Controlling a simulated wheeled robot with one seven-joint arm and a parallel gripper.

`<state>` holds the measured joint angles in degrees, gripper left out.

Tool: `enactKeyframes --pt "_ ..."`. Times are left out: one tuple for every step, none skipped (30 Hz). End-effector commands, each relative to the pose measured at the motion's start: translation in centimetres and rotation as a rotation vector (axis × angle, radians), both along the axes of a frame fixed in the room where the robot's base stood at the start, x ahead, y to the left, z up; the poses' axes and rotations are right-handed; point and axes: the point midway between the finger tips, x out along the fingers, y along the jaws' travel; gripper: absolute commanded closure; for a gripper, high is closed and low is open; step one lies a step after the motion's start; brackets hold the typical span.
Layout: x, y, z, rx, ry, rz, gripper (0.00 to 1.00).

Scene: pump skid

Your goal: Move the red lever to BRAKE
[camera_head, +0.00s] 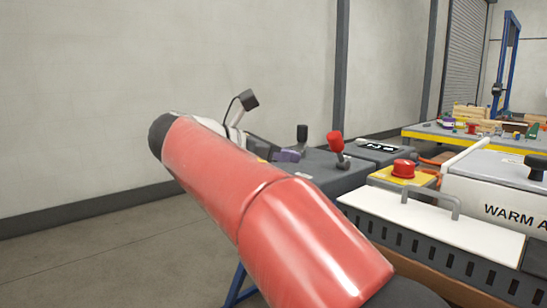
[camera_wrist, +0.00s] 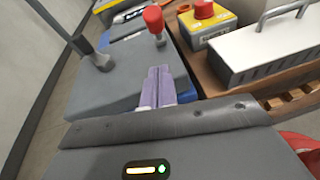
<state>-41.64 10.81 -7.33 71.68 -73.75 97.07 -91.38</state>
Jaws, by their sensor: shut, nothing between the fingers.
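The red lever (camera_head: 336,142) has a red knob on a short stem and stands on a grey console (camera_head: 325,179). It also shows at the top of the wrist view (camera_wrist: 154,19). Its label and the word BRAKE cannot be read. My gripper (camera_head: 290,155) shows as purple fingers just left of the red lever in the head view, partly hidden by my red arm. In the wrist view the purple fingers (camera_wrist: 158,78) are together, empty, and point toward the red lever with a gap between them.
A dark lever (camera_head: 302,133) stands on the same console, left of the red one. Right of the console are a red push button (camera_head: 404,168) on a yellow box and a white panel with a handle (camera_head: 425,192). A plain wall (camera_head: 200,60) stands behind.

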Motion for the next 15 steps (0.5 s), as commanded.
enactKeyframes --pt "0.5 -1.1 -0.6 0.000 0.000 -0.004 1.00" --pt "0.8 -1.6 -0.8 0.001 -0.001 -0.003 1.00" --pt "1.2 -2.4 -1.0 0.001 0.001 -0.004 1.00" --pt "1.5 -2.9 -1.1 0.001 0.000 -0.003 1.00" --pt "1.8 -3.4 -1.3 0.001 0.000 -0.003 1.00" --pt "2.2 -4.0 -1.5 0.001 0.000 -0.002 1.00" --pt "2.4 -4.4 -1.1 0.002 -0.002 -0.003 1.00" --pt "2.6 -4.8 -0.7 0.002 -0.003 -0.003 1.00" --pt "2.8 -5.2 -0.4 0.001 -0.002 -0.002 1.00" --pt "2.9 -5.5 -0.2 0.001 -0.003 -0.001 1.00" --pt "3.1 -5.8 0.0 0.001 -0.002 -0.002 1.00" --pt "3.2 -6.1 0.2 0.001 0.000 -0.001 1.00" --pt "3.4 -6.3 0.3 0.001 0.000 0.000 1.00" --pt "3.4 -6.5 0.4 0.002 -0.001 0.000 1.00" --pt "3.5 -6.6 0.6 0.002 -0.001 0.000 1.00"
